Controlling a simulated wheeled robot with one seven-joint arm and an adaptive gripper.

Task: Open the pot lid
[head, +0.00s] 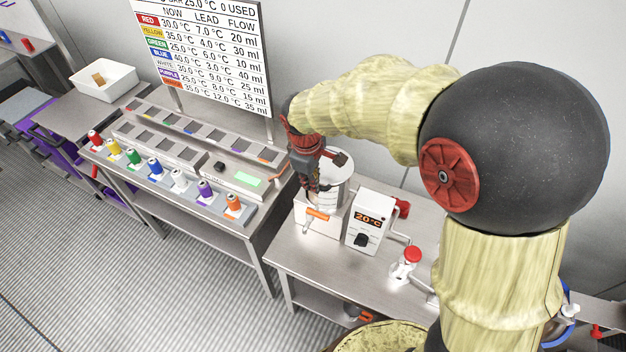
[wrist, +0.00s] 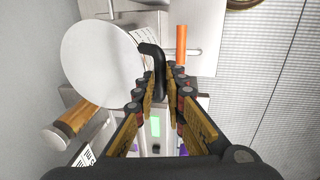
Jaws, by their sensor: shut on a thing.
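The pot (head: 330,194) is a light metal vessel on the right-hand metal table, partly hidden behind my gripper. In the wrist view its round white lid (wrist: 100,65) fills the upper left. A black bent handle (wrist: 151,52) stands at the lid's right edge and runs down between my fingers. My gripper (wrist: 163,84) is shut on this black handle near the fingertips. In the head view my gripper (head: 312,180) points down over the pot's left side. I cannot tell whether the lid is lifted at all.
A red-topped valve (head: 410,257) lies further right. Several coloured drums (head: 155,165) line the left table. A sign board (head: 205,50) stands behind.

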